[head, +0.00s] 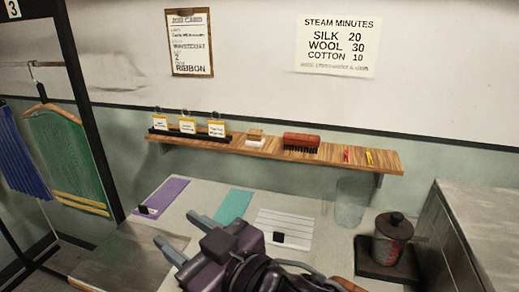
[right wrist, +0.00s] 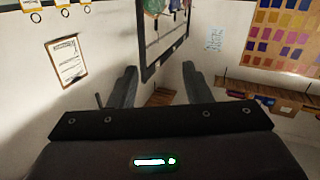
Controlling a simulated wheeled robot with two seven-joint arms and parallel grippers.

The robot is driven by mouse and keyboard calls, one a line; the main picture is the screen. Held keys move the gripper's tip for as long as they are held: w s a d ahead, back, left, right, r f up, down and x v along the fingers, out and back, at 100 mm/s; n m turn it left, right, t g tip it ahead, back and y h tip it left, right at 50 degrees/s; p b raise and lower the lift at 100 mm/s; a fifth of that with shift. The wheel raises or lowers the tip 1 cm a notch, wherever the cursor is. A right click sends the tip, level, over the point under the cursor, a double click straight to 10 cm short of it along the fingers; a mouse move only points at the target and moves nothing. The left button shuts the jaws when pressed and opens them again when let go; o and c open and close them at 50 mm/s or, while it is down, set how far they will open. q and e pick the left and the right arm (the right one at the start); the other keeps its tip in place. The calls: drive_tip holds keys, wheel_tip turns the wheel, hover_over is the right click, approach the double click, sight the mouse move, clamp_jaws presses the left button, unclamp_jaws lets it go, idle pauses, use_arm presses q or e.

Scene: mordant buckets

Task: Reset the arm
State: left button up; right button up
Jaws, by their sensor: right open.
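My right gripper (head: 175,230) reaches in from the bottom of the head view, over the pale worktop (head: 330,235). Its two grey fingers are apart with nothing between them, and they point to the left. In the right wrist view the same gripper (right wrist: 159,82) shows its fingers spread, with open air and wall beyond. My left gripper is in neither view.
Purple (head: 162,196), teal (head: 234,203) and white striped (head: 285,228) sheets lie near the gripper. A clear glass (head: 351,203) and a lidded pot (head: 392,238) stand right. A wooden shelf (head: 265,150) with a red brush (head: 301,142) is behind. A rack with a green garment (head: 65,155) stands left.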

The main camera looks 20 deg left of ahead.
drive_tip(key=w+d+f+m+t+h, duration=0.2)
drive_tip(key=w+d+f+m+h, duration=0.4)
drive_tip(key=d, duration=0.4)
drive_tip(key=w+d+f+m+t+h, duration=0.2)
drive_tip(key=w+d+f+m+h, duration=0.15)
drive_tip(key=d+f, duration=0.5)
drive_tip(key=s+d+f+m+g+h, duration=0.1)
drive_tip(key=s+d+f+g+h, duration=0.1)
drive_tip(key=s+d+f, duration=0.35)
drive_tip(key=s+d+f+m+g+h, duration=0.1)
drive_tip(key=s+d+f+g+h, duration=0.15)
drive_tip(key=d+f, duration=0.5)
drive_tip(key=s+d+f+m+g+h, duration=0.2)
drive_tip(key=s+d+f, duration=0.3)
drive_tip(key=d, duration=0.4)
wheel_tip(320, 180, down, 29)
drive_tip(key=s+g, duration=0.1)
drive_tip(key=s+d+f+g, duration=0.1)
drive_tip(key=s+d+f, duration=0.2)
drive_tip(key=s+f, duration=1.5)
drive_tip(key=shift+s+d+n+h, duration=0.15)
drive_tip(key=shift+s+n+h, duration=0.25)
drive_tip(key=shift+s, duration=0.55)
drive_tip(key=shift+g, duration=0.25)
